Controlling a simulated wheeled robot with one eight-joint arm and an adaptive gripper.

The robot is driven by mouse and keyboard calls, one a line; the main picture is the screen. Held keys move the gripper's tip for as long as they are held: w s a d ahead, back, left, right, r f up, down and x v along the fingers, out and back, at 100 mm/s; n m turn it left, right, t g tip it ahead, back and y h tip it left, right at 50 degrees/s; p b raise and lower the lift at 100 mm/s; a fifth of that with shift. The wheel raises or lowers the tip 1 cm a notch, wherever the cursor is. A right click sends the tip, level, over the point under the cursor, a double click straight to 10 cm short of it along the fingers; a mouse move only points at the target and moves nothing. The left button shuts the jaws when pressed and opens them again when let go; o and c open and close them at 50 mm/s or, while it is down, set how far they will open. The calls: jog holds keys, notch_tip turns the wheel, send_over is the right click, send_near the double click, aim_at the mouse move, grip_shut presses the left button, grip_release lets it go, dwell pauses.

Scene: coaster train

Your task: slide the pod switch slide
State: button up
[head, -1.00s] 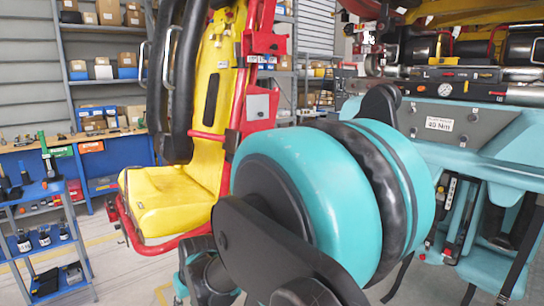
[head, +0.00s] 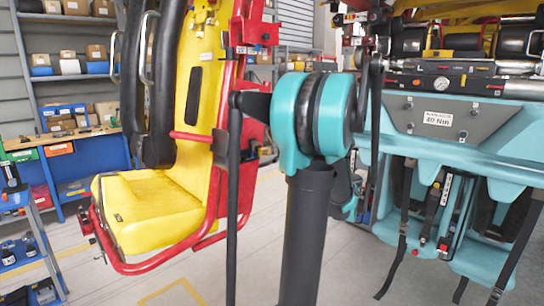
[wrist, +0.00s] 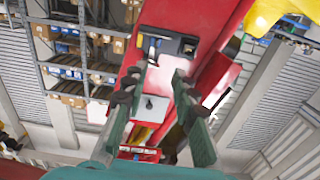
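In the wrist view, a red panel (wrist: 172,20) runs up the middle. It has a dark recess (wrist: 172,45) with small pale and blue parts in it. I cannot tell for sure which part is the pod switch slide. Below it is a silver plate with a dark knob (wrist: 151,106). My gripper (wrist: 160,77) is open, with its green-padded fingers spread on either side of the panel and nothing between them. Its tips point toward the recess; contact cannot be told. In the head view my arm hides my gripper, and red boxes (head: 252,28) sit on the seat's red frame.
The yellow seat (head: 150,215) with black padded restraints (head: 157,90) stands left. A teal ride body (head: 470,165) with hanging straps is on the right. Shelves (head: 75,55) and a blue bench (head: 95,160) stand behind. Grey floor is free in front.

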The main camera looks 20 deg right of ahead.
send_near(255, 155)
jog(key=x, duration=0.8)
jog(key=shift+d, duration=0.2)
jog(key=shift+c, duration=0.2)
grip_shut()
